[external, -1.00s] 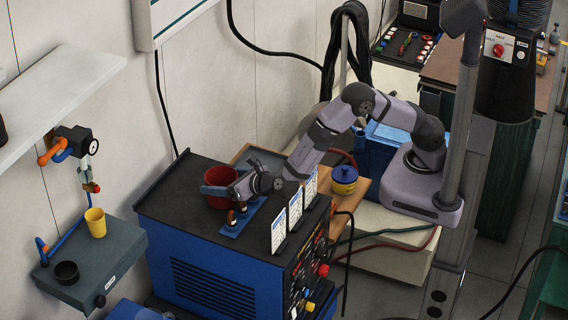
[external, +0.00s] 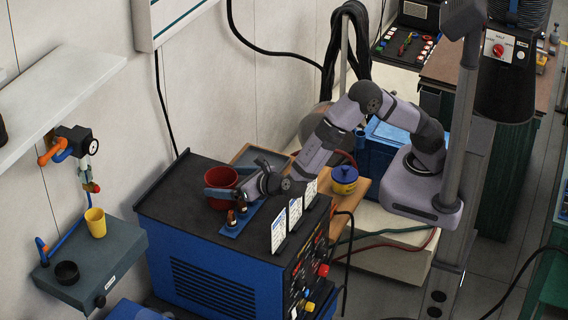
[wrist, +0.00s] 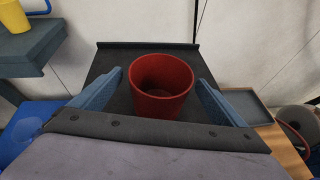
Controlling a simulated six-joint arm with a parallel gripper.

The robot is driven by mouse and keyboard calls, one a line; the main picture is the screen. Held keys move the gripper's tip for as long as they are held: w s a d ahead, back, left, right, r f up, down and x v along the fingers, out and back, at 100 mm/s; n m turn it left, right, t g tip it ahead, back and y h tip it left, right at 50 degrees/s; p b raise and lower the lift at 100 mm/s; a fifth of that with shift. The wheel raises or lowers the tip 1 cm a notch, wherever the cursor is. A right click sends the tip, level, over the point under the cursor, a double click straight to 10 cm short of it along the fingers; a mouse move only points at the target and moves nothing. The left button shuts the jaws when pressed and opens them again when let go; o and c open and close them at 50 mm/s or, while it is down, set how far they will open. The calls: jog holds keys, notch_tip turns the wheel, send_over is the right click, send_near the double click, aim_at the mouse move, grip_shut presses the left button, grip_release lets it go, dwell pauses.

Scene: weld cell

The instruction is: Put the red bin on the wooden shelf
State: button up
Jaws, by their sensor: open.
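The red bin (external: 219,199) stands upright on the dark top of the blue cabinet. It also shows in the middle of the wrist view (wrist: 160,90), open at the top. My gripper (external: 228,183) is open at the bin. In the wrist view its blue fingers (wrist: 160,88) stand one on each side of the bin, with some gap showing; I cannot tell whether either touches. The wooden shelf (external: 362,190) is a light wood board behind the cabinet, partly hidden by my arm; a strip of it shows at the right of the wrist view (wrist: 284,150).
A blue and yellow pot (external: 344,181) and a grey tray (external: 262,158) are on the wood. Blue holders with copper-tipped parts (external: 238,220) and upright white cards (external: 295,212) stand on the cabinet close to my gripper. The wall is behind.

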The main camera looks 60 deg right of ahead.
jog(key=shift+o, duration=0.3)
jog(key=b+v, duration=0.2)
jog(key=v, duration=0.7)
jog(key=shift+w+d+r+b, duration=0.2)
jog(key=shift+w+b, duration=0.05)
jog(key=shift+w, duration=1.05)
jog(key=shift+w+d+r+b, duration=0.2)
jog(key=shift+w+r+b, duration=0.05)
jog(key=shift+w, duration=1.1)
jog(key=shift+w+d+r+b, duration=0.2)
jog(key=shift+w+b, duration=0.05)
jog(key=shift+w, duration=1.05)
jog(key=shift+f, duration=0.1)
